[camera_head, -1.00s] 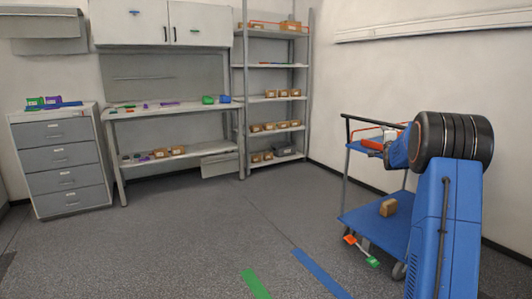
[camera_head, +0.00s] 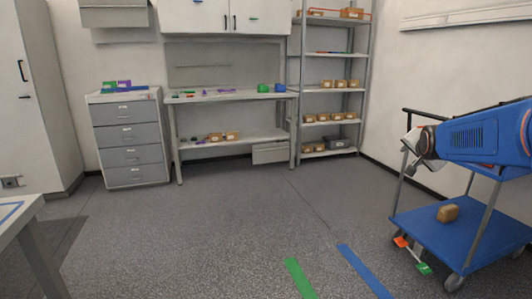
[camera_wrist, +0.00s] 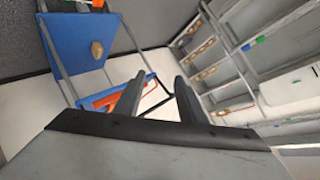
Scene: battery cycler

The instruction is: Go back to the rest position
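My gripper (camera_head: 413,150) is at the right in the head view, at the end of my blue arm. In that view it overlaps the upper part of the blue cart (camera_head: 440,240). In the wrist view the two dark fingers of my gripper (camera_wrist: 160,78) stand apart, with nothing between them. The arm hides part of the cart's upper level in the head view.
A brown box (camera_head: 448,213) lies on the cart's lower deck. Orange and green items (camera_head: 413,255) lie by its wheels. A workbench (camera_head: 230,97), grey drawers (camera_head: 130,135) and shelving (camera_head: 330,90) line the back wall. A table (camera_head: 20,215) is at left. The middle floor is clear.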

